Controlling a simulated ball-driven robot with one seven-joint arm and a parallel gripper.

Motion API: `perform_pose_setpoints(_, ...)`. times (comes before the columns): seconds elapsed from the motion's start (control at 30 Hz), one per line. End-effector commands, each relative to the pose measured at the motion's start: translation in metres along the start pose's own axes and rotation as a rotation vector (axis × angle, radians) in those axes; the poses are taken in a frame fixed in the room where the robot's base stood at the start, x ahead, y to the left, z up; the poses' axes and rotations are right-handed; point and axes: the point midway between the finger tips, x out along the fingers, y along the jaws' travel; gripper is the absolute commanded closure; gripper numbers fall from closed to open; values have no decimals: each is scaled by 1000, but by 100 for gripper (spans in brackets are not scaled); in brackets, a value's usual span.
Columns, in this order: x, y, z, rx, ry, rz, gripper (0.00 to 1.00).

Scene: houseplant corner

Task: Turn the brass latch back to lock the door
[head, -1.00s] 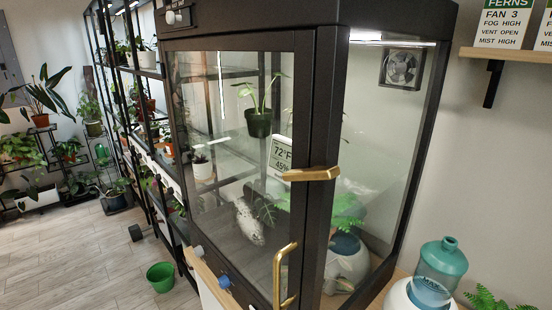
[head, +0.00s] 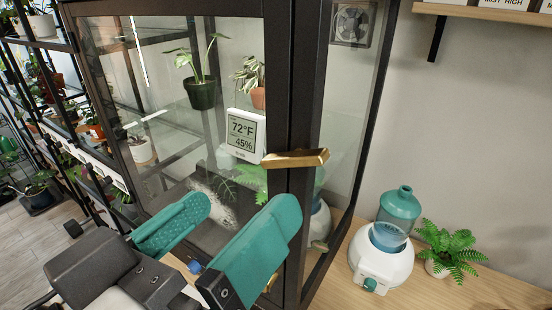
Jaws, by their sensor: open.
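The brass latch (head: 295,158) lies roughly level across the black corner post of the glass cabinet, overlapping the edge of the door (head: 180,120). The door looks shut against the post. My gripper (head: 234,216), with two teal fingers, is in front of the door, below and to the left of the latch. Its fingers are apart with nothing between them, and it does not touch the latch. The brass door handle (head: 271,282) is mostly hidden behind the right finger.
Inside the cabinet are potted plants and a white display (head: 243,135) reading 72°F and 45%. A white humidifier (head: 381,262) with a teal tank and a small fern (head: 447,250) stand on the wooden top at right. A wall shelf (head: 485,15) is at upper right.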

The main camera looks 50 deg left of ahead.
Motion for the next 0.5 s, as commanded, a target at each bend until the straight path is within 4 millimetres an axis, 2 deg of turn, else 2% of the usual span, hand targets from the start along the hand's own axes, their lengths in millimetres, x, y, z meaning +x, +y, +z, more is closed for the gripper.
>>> perform_pose_setpoints(0.3,59,1,0,-3,-5,2,0)
perform_pose_setpoints(0.5,81,0,0,-2,-3,0,0)
